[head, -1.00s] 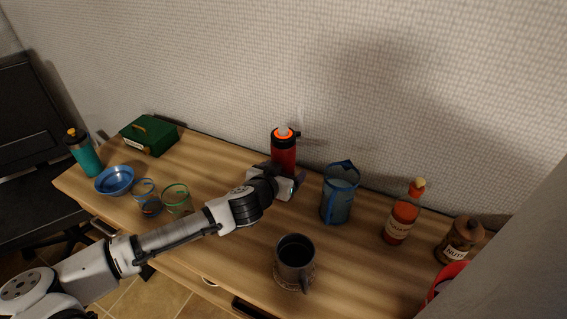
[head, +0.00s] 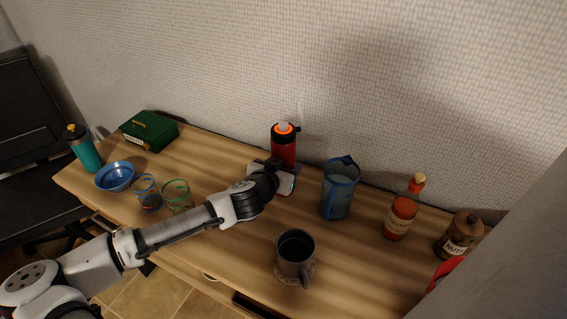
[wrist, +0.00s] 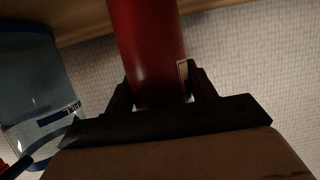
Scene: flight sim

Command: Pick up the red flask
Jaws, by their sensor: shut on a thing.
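The red flask (head: 284,148) has a black lid with an orange ring and stands upright at the back of the wooden table, near the wall. My gripper (head: 274,172) reaches it from the front left at its lower part. In the wrist view the flask's red body (wrist: 148,50) lies between the two dark fingers (wrist: 158,92), which are shut on it. The gripper and my wrist hide the flask's lower part and base in the head view, so I cannot tell whether it touches the table.
A blue pitcher (head: 340,190) stands close to the right of my gripper and also shows in the wrist view (wrist: 32,85). A grey mug (head: 295,256) is in front. A sauce bottle (head: 402,212) and a nut jar (head: 459,236) stand right. Glasses (head: 177,196), a blue bowl (head: 115,177), a green box (head: 149,131) and a teal bottle (head: 83,149) are left.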

